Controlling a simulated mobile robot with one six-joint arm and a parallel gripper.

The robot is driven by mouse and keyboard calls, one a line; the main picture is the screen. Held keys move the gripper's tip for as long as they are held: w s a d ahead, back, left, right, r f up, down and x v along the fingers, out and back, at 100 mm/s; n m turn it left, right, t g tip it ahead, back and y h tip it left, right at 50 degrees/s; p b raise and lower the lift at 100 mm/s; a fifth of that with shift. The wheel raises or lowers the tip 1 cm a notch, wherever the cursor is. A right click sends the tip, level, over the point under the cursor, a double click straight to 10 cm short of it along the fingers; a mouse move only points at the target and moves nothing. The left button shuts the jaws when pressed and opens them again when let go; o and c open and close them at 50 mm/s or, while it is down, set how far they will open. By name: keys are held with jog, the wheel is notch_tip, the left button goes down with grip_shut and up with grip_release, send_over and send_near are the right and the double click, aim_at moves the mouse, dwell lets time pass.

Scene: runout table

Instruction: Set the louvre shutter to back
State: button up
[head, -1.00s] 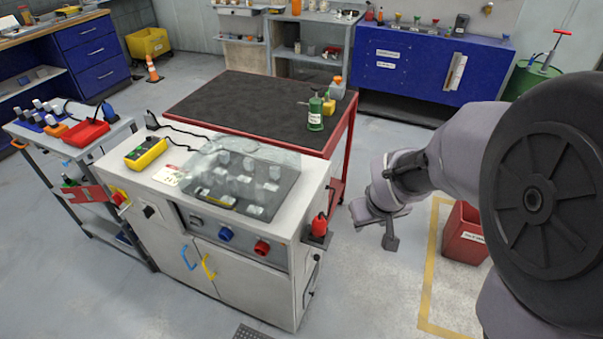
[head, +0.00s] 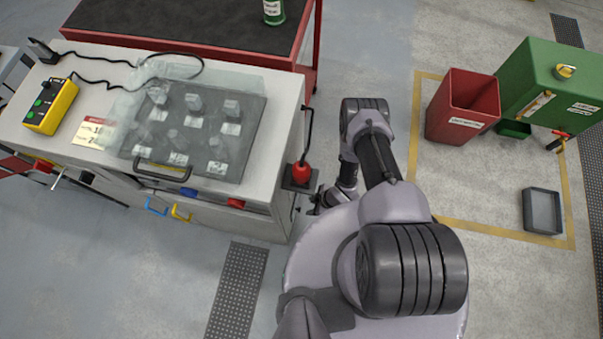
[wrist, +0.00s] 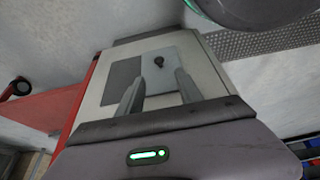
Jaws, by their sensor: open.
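In the wrist view, a pale side panel carries a light grey plate (wrist: 185,68) with a small dark knob (wrist: 158,62) and a darker grey square beside it. This may be the louvre shutter's control, but no slats or markings can be made out. My gripper (wrist: 161,78) is open and empty, its two fingers pointing towards the panel with the knob seen between and beyond the tips. Whether they touch it cannot be told. In the head view, my gripper (head: 325,199) is low beside the right side of the white cabinet (head: 285,130), and that side is mostly hidden.
A red plug on a dark bracket (head: 299,176) juts from the cabinet's right side, close to my arm. A dark switch panel (head: 228,150) lies on top. A red bin (head: 463,105), green cabinet (head: 555,80) and grey tray (head: 542,211) stand right. Floor between is clear.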

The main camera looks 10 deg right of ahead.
aim_at(298, 209)
jog(key=b+x, duration=0.5)
jog(key=x, duration=0.6)
jog(key=shift+w+d+f, duration=0.1)
jog(key=shift+c, duration=0.2)
grip_shut()
dwell(0.7)
